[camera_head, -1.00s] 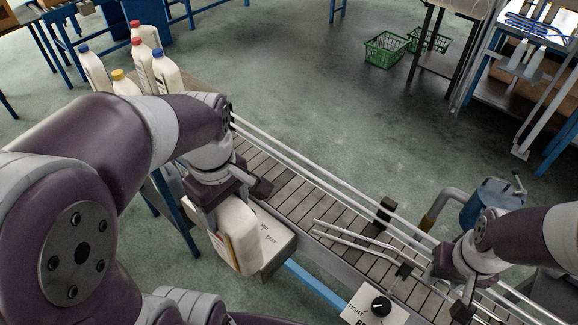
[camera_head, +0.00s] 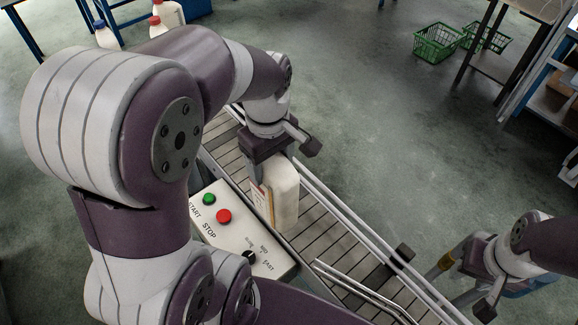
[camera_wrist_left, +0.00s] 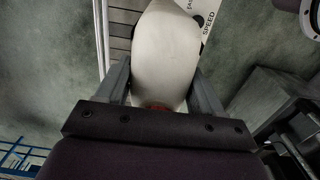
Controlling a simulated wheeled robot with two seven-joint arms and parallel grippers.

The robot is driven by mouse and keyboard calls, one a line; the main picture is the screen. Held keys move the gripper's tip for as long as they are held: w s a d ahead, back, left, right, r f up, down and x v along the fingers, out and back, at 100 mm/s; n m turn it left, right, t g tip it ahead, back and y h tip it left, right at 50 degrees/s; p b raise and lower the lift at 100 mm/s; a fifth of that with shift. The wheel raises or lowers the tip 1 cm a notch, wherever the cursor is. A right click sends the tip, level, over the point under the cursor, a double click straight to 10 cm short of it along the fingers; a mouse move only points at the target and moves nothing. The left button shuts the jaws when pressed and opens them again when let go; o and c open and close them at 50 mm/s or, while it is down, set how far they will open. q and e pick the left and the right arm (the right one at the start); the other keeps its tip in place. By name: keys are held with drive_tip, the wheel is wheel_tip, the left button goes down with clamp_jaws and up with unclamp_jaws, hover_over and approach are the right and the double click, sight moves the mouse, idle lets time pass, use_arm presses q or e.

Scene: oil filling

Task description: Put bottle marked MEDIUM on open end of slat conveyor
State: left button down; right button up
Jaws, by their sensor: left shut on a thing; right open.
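My left gripper (camera_head: 272,150) is shut on a white bottle (camera_head: 286,195) with a label on its side. The bottle hangs upright over the slat conveyor (camera_head: 315,222), beside the control box; I cannot tell whether its base touches the slats. Its label is too small to read. The left wrist view shows the bottle (camera_wrist_left: 168,55) between both fingers, with a reddish cap partly hidden by the gripper. My right gripper (camera_head: 490,300) is open and empty at the lower right, near the conveyor's far rail.
The control box (camera_head: 225,237) with green and red buttons and a speed knob stands along the conveyor's near side. Rails (camera_head: 345,215) edge the belt, and guide rods (camera_head: 360,290) cross it lower right. Other bottles (camera_head: 167,14) stand at the upper left. Green baskets (camera_head: 437,42) lie on the floor.

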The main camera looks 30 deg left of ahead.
use_arm(q)
drive_tip(key=w+f+p, duration=0.3)
drive_tip(key=w+f, duration=0.5)
drive_tip(key=shift+a+f, duration=0.3)
drive_tip(key=shift+a, duration=0.05)
drive_tip(key=shift+f, duration=0.1)
drive_tip(key=shift+c, duration=0.7)
unclamp_jaws()
drive_tip(key=shift+s, duration=0.1)
